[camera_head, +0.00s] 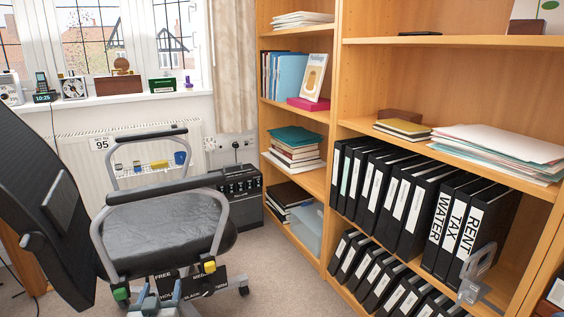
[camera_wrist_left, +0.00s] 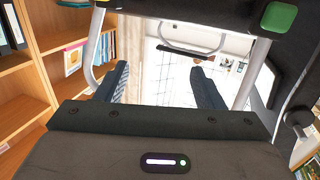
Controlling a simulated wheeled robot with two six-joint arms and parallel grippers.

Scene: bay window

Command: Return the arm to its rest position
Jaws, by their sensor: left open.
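My left gripper (camera_head: 160,290) shows low in the head view, at the bottom edge, below the black seat of the office chair (camera_head: 165,212). Its two dark blue-grey fingers stand apart with nothing between them. In the left wrist view the gripper (camera_wrist_left: 162,78) is also open and empty, its fingers spread wide. The chair's grey frame and a green knob (camera_wrist_left: 279,17) show close beyond and above the fingers there. Most of my left arm is hidden below the head view. My right gripper is not in view.
A wooden bookcase (camera_head: 333,150) with black binders (camera_head: 415,205) fills the right side. A black box (camera_head: 240,190) stands on the carpet by the wall. A radiator (camera_head: 75,150) is behind the chair. Some carpet (camera_head: 285,275) is clear between the chair and bookcase.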

